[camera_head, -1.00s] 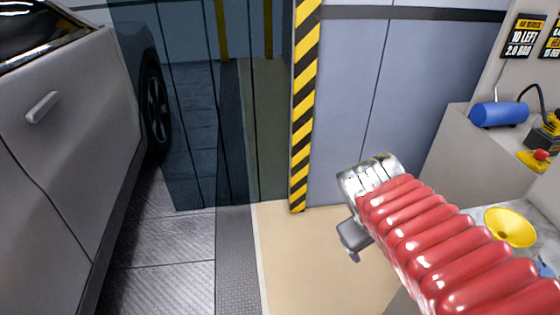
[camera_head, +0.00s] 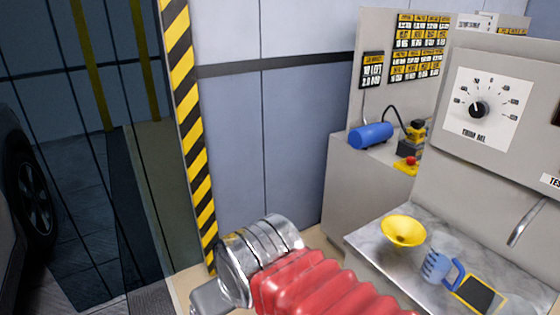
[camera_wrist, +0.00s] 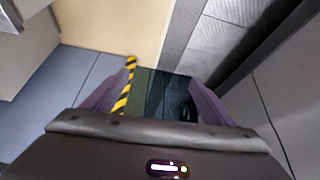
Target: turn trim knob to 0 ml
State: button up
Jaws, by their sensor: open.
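The trim knob (camera_head: 479,109) is a small black round knob on a white dial plate (camera_head: 464,123) marked TRIM ML, on a grey panel at the upper right of the head view. Its pointer seems to lean up and left, left of the top of the scale; the small numbers are hard to read. My gripper (camera_wrist: 160,92) shows two purple fingers spread apart in the wrist view, with nothing between them. It faces floor and wall there, and the knob is not in that view. In the head view my arm is low and left, well apart from the knob.
A yellow funnel (camera_head: 403,231), a blue jug (camera_head: 437,267) and a dark pad with a yellow edge (camera_head: 478,294) are on the counter (camera_head: 375,240) below the panel. A metal spout (camera_head: 525,222) sticks out above it. A striped post (camera_head: 190,130) stands left.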

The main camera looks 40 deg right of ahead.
aim_at(478, 110)
jog(key=z, duration=2.6)
